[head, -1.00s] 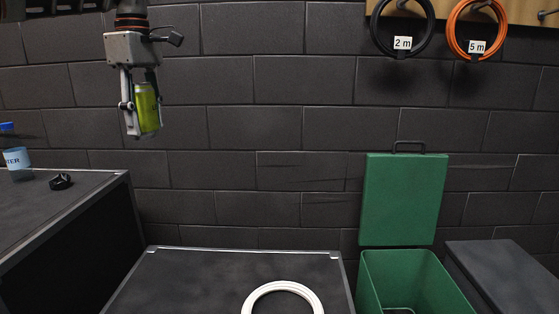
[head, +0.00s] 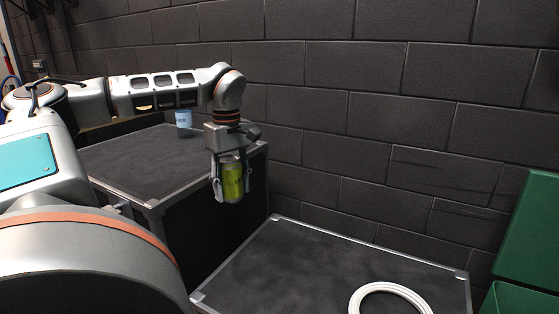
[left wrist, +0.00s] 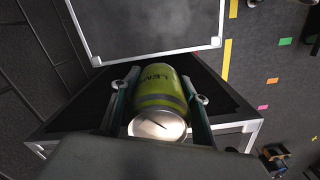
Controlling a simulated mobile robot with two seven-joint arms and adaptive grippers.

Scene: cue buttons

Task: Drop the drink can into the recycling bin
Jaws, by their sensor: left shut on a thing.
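A yellow-green drink can (head: 232,182) is held between the fingers of my left gripper (head: 231,190), in the air beside the taller dark case. In the left wrist view the can (left wrist: 160,92) lies between both fingers, its silver end toward the camera and part of its lettering visible. The green bin (head: 520,300) is at the lower right edge of the head view, mostly cut off, with its green lid (head: 535,235) raised behind it. The can is well to the left of the bin. My right gripper is not in view.
A lower dark case (head: 300,265) with metal edges stands between the can and the bin, with a white ring (head: 390,292) on it. A bottle with a pale blue label (head: 183,120) stands on the taller case (head: 130,165). A block wall runs behind.

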